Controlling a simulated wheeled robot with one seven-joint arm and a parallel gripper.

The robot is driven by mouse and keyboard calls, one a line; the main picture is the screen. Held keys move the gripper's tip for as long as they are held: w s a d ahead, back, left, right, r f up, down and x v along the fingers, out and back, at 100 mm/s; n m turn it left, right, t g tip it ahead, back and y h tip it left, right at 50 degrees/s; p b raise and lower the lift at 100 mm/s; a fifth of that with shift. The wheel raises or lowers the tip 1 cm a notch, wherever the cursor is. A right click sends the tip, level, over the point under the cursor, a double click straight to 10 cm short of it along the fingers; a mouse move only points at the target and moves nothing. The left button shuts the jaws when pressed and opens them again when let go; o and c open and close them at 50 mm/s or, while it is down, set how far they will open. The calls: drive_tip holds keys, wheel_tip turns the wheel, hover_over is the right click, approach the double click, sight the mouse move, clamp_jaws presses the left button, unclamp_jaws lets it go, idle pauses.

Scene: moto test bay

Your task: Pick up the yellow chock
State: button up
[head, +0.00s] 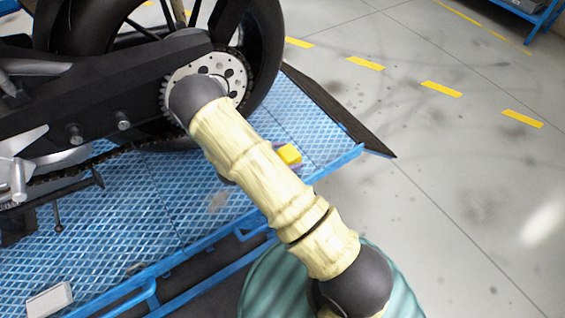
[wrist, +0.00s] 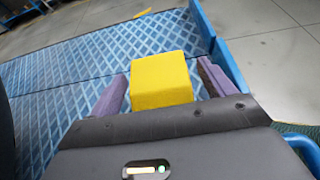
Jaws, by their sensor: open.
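The yellow chock (wrist: 161,80) is a small block on the blue patterned platform. In the wrist view it sits between the two purple fingers of my gripper (wrist: 160,88), with a narrow gap showing on each side. The fingers are open. In the head view the chock (head: 289,154) shows just right of my pale arm, near the platform's right edge. My gripper is mostly hidden behind the arm there.
A motorcycle with a black rear wheel (head: 262,70) stands on the blue platform (head: 190,205). A dark ramp (head: 335,108) lies at the platform's end. A small white box (head: 49,300) is at the lower left. Grey floor with yellow dashes is open at right.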

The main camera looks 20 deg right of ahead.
drive_tip(key=c, duration=1.3)
drive_tip(key=shift+c, duration=0.2)
wheel_tip(320, 180, up, 10)
idle(0.3)
